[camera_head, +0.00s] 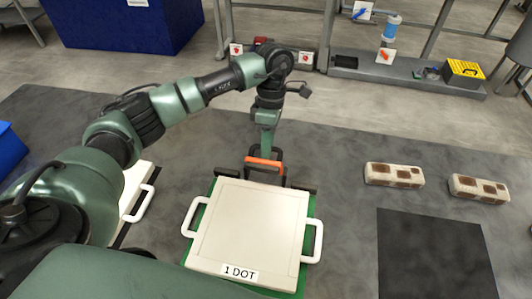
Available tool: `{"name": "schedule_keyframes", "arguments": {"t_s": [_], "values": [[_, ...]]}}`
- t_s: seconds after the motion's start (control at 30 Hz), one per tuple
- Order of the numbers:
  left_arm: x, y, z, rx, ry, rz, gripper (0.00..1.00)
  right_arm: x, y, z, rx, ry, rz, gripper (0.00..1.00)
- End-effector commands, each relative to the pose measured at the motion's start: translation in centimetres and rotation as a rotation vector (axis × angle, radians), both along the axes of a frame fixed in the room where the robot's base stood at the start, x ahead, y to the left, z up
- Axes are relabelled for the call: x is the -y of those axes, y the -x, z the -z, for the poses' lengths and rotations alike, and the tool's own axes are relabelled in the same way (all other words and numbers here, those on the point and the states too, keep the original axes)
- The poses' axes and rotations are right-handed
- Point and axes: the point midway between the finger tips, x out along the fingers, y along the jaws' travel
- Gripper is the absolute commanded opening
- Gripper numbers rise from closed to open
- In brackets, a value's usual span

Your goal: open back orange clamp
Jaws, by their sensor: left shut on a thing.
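The back orange clamp (264,162) is an orange bar at the far edge of a white square plate (247,225) labelled "1 DOT". The plate has white handles on its left and right sides and sits on a green base (311,240). My left gripper (266,150) points down at the clamp from behind the plate and is shut on it. The fingertips are small and partly hidden by the clamp. My right gripper is not in view.
Two beige blocks with brown patches (394,175) (478,188) lie on the right. A black mat (435,254) is in front of them. A grey shelf (410,75) with a yellow box (462,73) stands behind. A white handled plate (137,192) is at left.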

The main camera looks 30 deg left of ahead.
Motion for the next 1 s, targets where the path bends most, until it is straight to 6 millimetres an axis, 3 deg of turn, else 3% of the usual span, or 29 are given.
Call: {"name": "schedule_keyframes", "arguments": {"t_s": [1.0], "values": [[-0.6,-2.0,0.7,0.000,-0.001,-0.002,0.00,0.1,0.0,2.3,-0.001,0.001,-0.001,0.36]]}}
